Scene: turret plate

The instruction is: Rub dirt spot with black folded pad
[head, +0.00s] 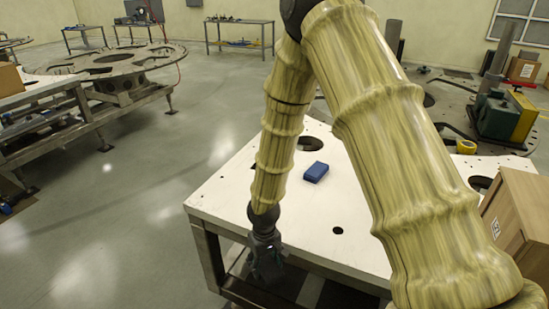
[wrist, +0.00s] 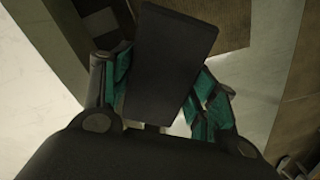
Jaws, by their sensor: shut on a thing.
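The black folded pad (wrist: 172,55) shows in the wrist view as a flat dark rectangle, tilted, between the teal fingers of my gripper (wrist: 163,88). My gripper is shut on it. In the head view my gripper (head: 267,268) hangs low at the front edge of the white table (head: 235,195), and I cannot make out the pad there. I cannot pick out a dirt spot for sure; dark round marks on the tabletop look like holes, and my arm hides part of the top.
A blue block (head: 316,172) lies on the white table behind my gripper. A cardboard box (head: 520,225) stands at the right. A round turret plate on a stand (head: 118,60) is at the back left. The floor to the left is open.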

